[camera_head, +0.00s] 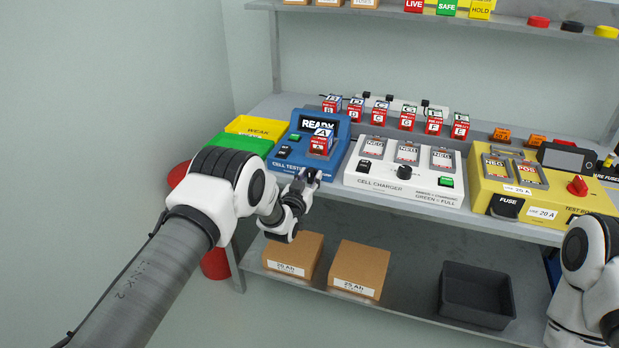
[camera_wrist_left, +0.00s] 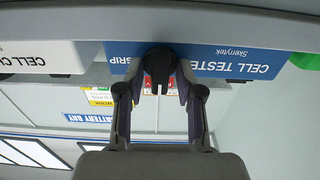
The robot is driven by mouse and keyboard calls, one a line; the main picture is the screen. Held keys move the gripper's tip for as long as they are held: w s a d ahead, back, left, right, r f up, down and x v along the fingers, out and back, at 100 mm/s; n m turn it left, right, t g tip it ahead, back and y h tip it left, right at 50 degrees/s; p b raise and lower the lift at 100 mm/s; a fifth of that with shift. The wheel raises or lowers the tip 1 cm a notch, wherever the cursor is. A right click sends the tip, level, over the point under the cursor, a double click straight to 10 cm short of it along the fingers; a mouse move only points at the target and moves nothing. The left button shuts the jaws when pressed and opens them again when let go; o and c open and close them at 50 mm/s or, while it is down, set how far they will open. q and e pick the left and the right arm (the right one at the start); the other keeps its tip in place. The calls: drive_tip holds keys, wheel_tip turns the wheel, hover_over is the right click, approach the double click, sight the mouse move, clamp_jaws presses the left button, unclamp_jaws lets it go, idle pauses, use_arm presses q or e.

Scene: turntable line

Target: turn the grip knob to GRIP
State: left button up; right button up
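The blue cell tester (camera_head: 281,152) stands on the bench, its screen reading READY. In the upside-down left wrist view its front panel (camera_wrist_left: 235,62) shows a partly covered label ending in "RIP". Beside that label is a dark knob (camera_wrist_left: 158,60), which lies between the fingertips of my left gripper (camera_wrist_left: 160,72). I cannot tell whether the fingers touch it or which way it points. In the head view my left gripper (camera_head: 309,178) is at the tester's front right corner and hides the knob. My right gripper is out of view; only its arm shows.
A yellow test box (camera_head: 520,200) is farther right. Brown boxes (camera_head: 357,268) and a dark bin (camera_head: 477,294) are on the lower shelf.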

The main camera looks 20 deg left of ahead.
use_arm(q)
drive_tip(key=shift+m, duration=0.3)
drive_tip(key=shift+f+m+b, duration=0.1)
drive_tip(key=shift+m+b, duration=0.95)
drive_tip(key=shift+m, duration=0.15)
drive_tip(key=m+b, duration=0.2)
drive_tip(key=m, duration=0.1)
drive_tip(key=shift+d+f+m, duration=0.1)
drive_tip(key=shift+d+m, duration=0.05)
drive_tip(key=shift+m, duration=0.15)
drive_tip(key=m+b, duration=0.2)
drive_tip(key=m, duration=0.1)
drive_tip(key=shift+m, duration=0.3)
drive_tip(key=shift+d+m, duration=0.15)
drive_tip(key=shift+m, duration=0.85)
drive_tip(key=o, duration=0.8)
drive_tip(key=shift+s, duration=0.1)
drive_tip(key=shift+a, duration=0.2)
